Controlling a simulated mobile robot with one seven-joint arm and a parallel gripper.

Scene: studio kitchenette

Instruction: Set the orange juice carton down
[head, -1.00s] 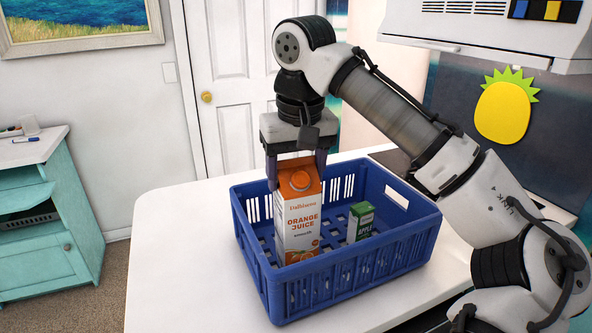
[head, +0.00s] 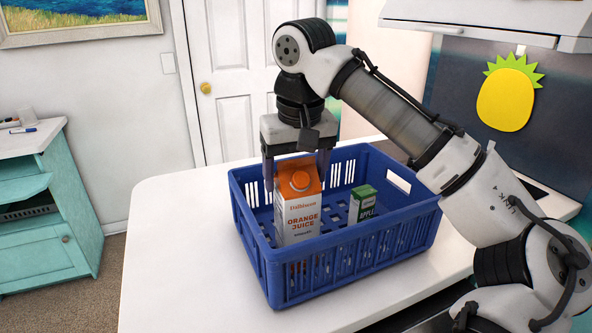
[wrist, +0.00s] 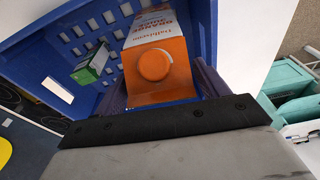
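The orange juice carton (head: 297,214) is white with an orange gable top and cap. It stands upright inside the blue crate (head: 345,262), at its left side. Its base is hidden behind the crate's front wall, so I cannot tell whether it touches the crate floor. My gripper (head: 296,168) points down over it with one finger on each side of the carton's top, shut on it. The wrist view looks down on the carton's orange top and cap (wrist: 154,66), between the fingers (wrist: 161,88).
A small green apple juice box (head: 362,204) stands in the crate to the right of the carton. The crate sits on a white counter (head: 180,235), with free room to its left. A teal cabinet (head: 45,235) stands at the far left.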

